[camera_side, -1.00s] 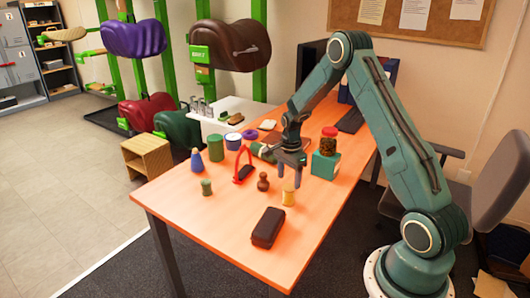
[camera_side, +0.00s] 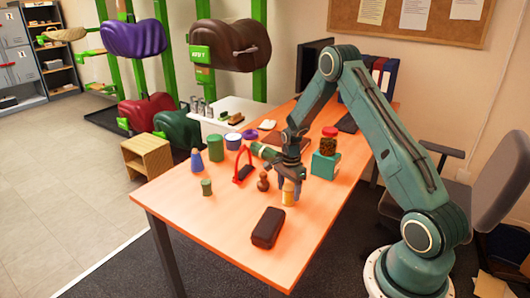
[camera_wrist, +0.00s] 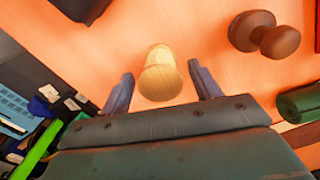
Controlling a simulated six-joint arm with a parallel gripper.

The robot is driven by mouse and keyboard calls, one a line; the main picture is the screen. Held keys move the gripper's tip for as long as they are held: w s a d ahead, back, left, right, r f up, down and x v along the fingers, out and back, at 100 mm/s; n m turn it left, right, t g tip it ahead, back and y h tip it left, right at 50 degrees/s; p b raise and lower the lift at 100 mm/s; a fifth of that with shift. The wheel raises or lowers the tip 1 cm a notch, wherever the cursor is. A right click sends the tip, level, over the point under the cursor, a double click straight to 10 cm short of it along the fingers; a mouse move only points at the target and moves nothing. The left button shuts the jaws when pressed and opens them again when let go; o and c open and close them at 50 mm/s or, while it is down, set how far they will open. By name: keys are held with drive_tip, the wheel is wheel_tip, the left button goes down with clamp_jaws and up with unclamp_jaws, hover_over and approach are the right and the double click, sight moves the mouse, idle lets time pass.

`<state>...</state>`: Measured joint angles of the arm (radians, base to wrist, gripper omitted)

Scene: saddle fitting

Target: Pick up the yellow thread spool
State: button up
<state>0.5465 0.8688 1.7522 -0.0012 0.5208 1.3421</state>
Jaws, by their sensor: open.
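The yellow thread spool (camera_side: 288,198) stands upright on the orange table, near its right edge. In the wrist view the spool (camera_wrist: 160,76) lies between the two fingers, slightly beyond their tips. My gripper (camera_side: 288,190) is open and low over the spool, with its fingers to either side of the spool's top. In the wrist view my gripper (camera_wrist: 162,82) has a gap on each side of the spool and holds nothing. The side view partly hides the spool's upper part behind a finger.
A brown wooden knob-shaped piece (camera_side: 263,181) stands close left of the spool. A dark case (camera_side: 268,228) lies in front. A teal box (camera_side: 325,165) with a red-lidded jar (camera_side: 329,141) stands behind right. A red-handled tool (camera_side: 243,166) is farther left. The table's front left is clear.

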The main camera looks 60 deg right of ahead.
sight(289, 187)
idle(0.3)
drive_tip(key=c, duration=0.9)
drive_tip(key=shift+r, duration=0.1)
drive_tip(key=shift+c, duration=0.2)
wheel_tip(289, 187, up, 20)
idle(0.6)
